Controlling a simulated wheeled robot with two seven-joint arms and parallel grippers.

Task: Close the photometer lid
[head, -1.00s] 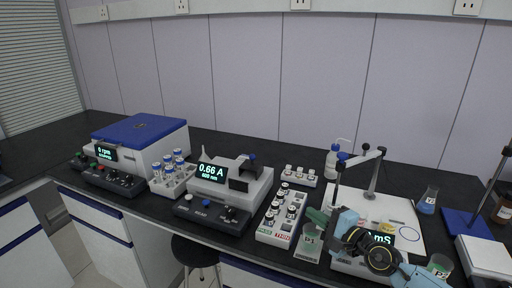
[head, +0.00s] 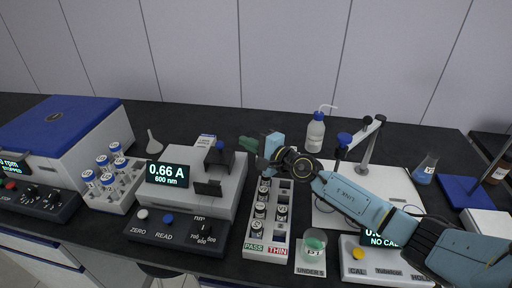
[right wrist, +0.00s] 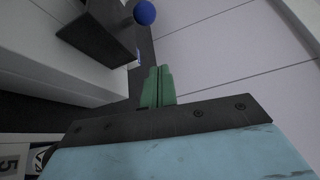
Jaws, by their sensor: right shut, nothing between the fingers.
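The photometer (head: 228,190) is a white box with a lit display reading 0.66 A, 600 nm, left of centre in the head view. Its dark lid (head: 213,160) stands raised at the top, with a blue knob (head: 220,145) at its upper edge. In the right wrist view the dark lid (right wrist: 98,32) and its blue knob (right wrist: 145,12) are at the upper left. My right gripper (head: 247,143) has green fingers, shut and empty, just right of the lid and apart from it. The fingertips also show in the right wrist view (right wrist: 158,72). My left gripper is out of view.
A vial rack (head: 281,222) stands right of the photometer, below my right arm. A tube rack (head: 117,187) and a blue-topped centrifuge (head: 62,130) are at left. A wash bottle (head: 315,133) stands behind my arm. A small beaker (head: 314,243) is in front.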

